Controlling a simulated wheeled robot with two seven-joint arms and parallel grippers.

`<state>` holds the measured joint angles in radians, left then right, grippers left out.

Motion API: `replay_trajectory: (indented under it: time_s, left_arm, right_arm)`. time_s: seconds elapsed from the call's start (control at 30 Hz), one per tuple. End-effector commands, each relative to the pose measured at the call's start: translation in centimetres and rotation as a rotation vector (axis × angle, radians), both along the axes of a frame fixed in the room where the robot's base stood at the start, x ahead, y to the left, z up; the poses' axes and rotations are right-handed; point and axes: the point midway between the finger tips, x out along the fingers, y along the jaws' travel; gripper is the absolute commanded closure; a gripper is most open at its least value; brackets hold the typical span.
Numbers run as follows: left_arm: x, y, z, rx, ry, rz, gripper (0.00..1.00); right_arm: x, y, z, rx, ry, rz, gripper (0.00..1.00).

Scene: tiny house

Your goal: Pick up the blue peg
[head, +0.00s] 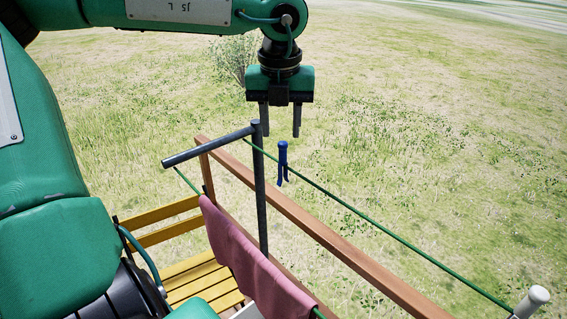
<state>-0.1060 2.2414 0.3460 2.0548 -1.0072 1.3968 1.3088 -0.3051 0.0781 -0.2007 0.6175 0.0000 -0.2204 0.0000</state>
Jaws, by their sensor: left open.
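The blue peg (283,163) is clipped on the green clothesline (385,245), upright with its two legs hanging below the line. My left gripper (281,132) is open and empty, with its fingers pointing down. In the head view its fingertips show just above the peg, apart from it. How far the gripper is from the peg in depth I cannot tell. My right gripper is not in view.
A grey metal T-shaped post (260,200) carries the line, close to the left finger. A wooden rail (320,233) runs below the line. A pink towel (245,260) hangs at lower left, by a yellow bench (200,275). Grass lies beyond.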

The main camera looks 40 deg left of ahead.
Motion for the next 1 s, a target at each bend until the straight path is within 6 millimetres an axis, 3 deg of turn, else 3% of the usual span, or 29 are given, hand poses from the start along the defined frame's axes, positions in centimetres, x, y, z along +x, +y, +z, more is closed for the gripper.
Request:
replay_trajectory:
  time_s: [0.17, 0.33, 0.5, 0.77, 0.8, 1.0]
  left_arm:
    - [0.0, -0.1, -1.0, -0.001, 0.003, -0.001, 0.6]
    - [0.1, -0.4, -3.1, -0.002, 0.005, -0.002, 0.6]
    - [0.3, -0.2, -5.1, -0.001, 0.002, 0.0, 0.6]
    - [0.4, -0.2, -5.5, -0.001, -0.001, 0.0, 0.6]
    - [0.4, -0.2, -5.5, -0.001, -0.001, 0.0, 0.62]
    - [0.4, -0.2, -5.5, -0.001, -0.001, 0.0, 1.0]
  right_arm:
    - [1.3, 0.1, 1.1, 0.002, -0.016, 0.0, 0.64]
    - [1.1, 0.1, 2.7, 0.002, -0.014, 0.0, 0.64]
    - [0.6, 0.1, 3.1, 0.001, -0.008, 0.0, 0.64]
    - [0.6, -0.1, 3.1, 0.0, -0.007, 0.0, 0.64]
    - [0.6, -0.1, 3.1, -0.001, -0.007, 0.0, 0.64]
    - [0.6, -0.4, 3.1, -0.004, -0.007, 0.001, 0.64]
